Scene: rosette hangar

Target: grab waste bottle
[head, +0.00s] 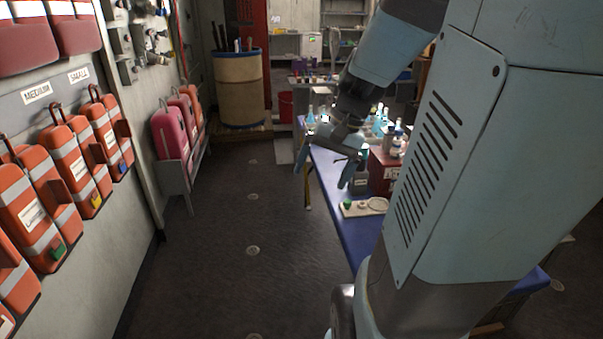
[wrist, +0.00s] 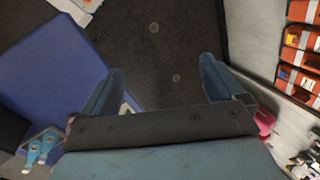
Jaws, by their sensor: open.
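My gripper (head: 324,172) is open and empty, held in the air at the left edge of the blue-topped table (head: 345,228). In the wrist view my gripper (wrist: 163,70) has its two blue fingers wide apart, with only dark floor between them. A dark grey bottle with a pale label (head: 358,181) stands on the table just right of the fingers. I cannot read its label, so I cannot tell whether it is the waste bottle. Several clear and blue bottles (head: 380,122) stand farther back, partly hidden by my arm.
A red box (head: 385,172) stands beside the grey bottle. A pale tray with a green item (head: 363,208) lies in front. Orange cases (head: 70,145) line the left wall. A large drum (head: 239,90) stands at the back. The floor aisle (head: 235,220) is clear.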

